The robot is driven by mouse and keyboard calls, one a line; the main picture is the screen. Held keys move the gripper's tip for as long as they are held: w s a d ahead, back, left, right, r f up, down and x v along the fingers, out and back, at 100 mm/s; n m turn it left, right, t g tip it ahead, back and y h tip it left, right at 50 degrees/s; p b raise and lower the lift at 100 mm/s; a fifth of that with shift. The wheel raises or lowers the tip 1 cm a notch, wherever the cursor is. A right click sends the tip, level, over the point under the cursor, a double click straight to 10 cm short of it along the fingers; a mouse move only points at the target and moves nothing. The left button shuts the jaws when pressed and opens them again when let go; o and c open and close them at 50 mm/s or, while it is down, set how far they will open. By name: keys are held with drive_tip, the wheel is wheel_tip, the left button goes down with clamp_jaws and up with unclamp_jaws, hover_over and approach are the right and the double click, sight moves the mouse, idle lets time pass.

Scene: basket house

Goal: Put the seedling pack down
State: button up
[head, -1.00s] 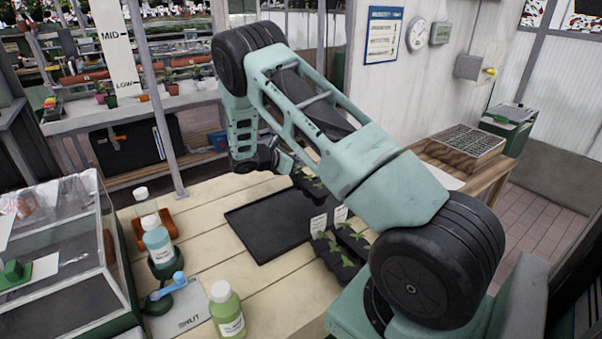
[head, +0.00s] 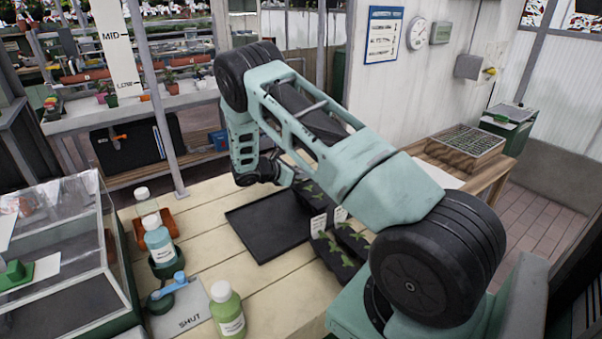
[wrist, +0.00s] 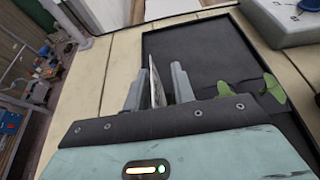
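My gripper (wrist: 156,72) points down over the black tray (head: 262,228) on the wooden bench. In the wrist view its two grey fingers stand close together with an upright white label (wrist: 155,88) between them. I cannot tell whether they press on it. Green seedling leaves (wrist: 273,88) show to the right of the fingers; the pack under them is mostly hidden by my gripper. In the head view a dark seedling pack (head: 312,193) shows just right of my gripper, partly behind my arm. More seedlings with white labels (head: 318,226) stand along the tray's right side.
A green bottle (head: 226,310), a blue bottle (head: 158,240) and a grey plate marked SHUT (head: 190,318) stand left of the tray. A glass-sided case (head: 60,255) is at the far left. The left part of the tray is bare.

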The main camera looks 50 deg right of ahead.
drive_tip(key=shift+r, duration=0.15)
drive_tip(key=shift+w+a+r, duration=0.1)
drive_tip(key=shift+a, duration=0.1)
drive_tip(key=s+a+r+m+t+y+b, duration=0.15)
drive_tip(key=a+r, duration=0.25)
drive_tip(key=a, duration=0.8)
drive_tip(key=s+a+r+m+g+y+b, duration=0.1)
drive_tip(key=a+r+y, duration=0.2)
drive_tip(key=a, duration=0.9)
drive_tip(key=s+a+r+m+y, duration=0.1)
drive_tip(key=s+a+r+y, duration=0.1)
drive_tip(key=s+a, duration=0.3)
drive_tip(key=s+a+r+m+t+y, duration=0.1)
drive_tip(key=s+a+r+y, duration=0.1)
drive_tip(key=s+a, duration=0.3)
drive_tip(key=s+a+r+m+t+y, duration=0.1)
drive_tip(key=s+a+r+y, duration=0.1)
drive_tip(key=s+a, duration=0.4)
drive_tip(key=shift+a+r+y, duration=0.2)
drive_tip(key=shift+a+y, duration=0.05)
drive_tip(key=shift+a, duration=1.3)
drive_tip(key=s+a+r+m+y, duration=0.1)
drive_tip(key=s+a, duration=0.1)
drive_tip(key=s, duration=0.4)
drive_tip(key=s+a+r+m+y, duration=0.1)
drive_tip(key=s+a, duration=0.2)
drive_tip(key=s, duration=0.3)
drive_tip(key=shift+s+a+t+y, duration=0.15)
drive_tip(key=shift+a+t+y, duration=0.05)
drive_tip(key=shift+t+y, duration=0.2)
